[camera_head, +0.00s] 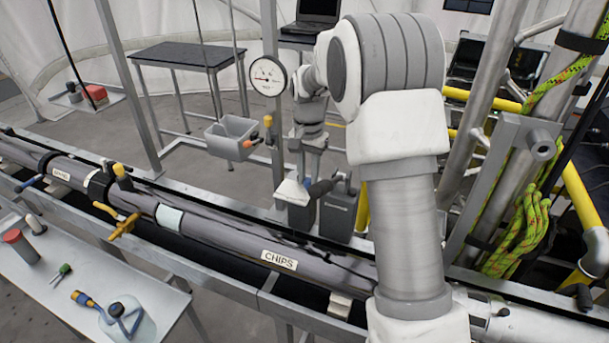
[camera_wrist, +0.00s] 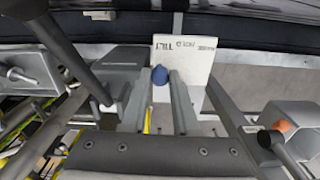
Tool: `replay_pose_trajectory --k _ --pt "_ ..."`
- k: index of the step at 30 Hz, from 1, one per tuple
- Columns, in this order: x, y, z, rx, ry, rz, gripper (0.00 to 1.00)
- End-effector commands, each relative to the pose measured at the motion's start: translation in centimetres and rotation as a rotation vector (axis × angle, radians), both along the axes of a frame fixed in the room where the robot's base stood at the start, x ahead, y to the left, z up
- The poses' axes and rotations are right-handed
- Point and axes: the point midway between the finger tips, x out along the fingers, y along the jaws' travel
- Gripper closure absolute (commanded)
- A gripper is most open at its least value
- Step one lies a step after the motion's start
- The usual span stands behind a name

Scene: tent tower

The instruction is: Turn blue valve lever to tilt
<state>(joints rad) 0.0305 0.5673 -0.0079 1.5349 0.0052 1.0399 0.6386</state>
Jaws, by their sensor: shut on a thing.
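The blue valve lever shows in the wrist view as a rounded blue end (camera_wrist: 159,75) between my fingertips. My gripper (camera_wrist: 161,82) is shut on it. Beside and beneath the lever is a white label plate (camera_wrist: 196,62), its lettering upside down in this view and reading TILT. In the head view my gripper (camera_head: 307,168) points down over the same plate (camera_head: 292,192), beyond the long pipe. The blue lever cannot be made out there, and the rest of its length is hidden in the wrist view.
A grey box (camera_head: 341,208) stands right of the plate. A grey bin (camera_head: 231,136) with an orange-tipped handle and a round gauge (camera_head: 267,75) are to the left. The long dark pipe (camera_head: 225,232) crosses in front. A yellow-green rope (camera_head: 518,232) hangs at right.

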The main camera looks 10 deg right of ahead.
Motion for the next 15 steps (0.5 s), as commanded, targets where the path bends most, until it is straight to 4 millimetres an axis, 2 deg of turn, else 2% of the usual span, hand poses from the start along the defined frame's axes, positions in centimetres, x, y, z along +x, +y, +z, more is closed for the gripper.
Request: replay_pose_trajectory --k 15 --pt "0.15 -0.45 0.11 -0.001 -0.003 0.073 1.00"
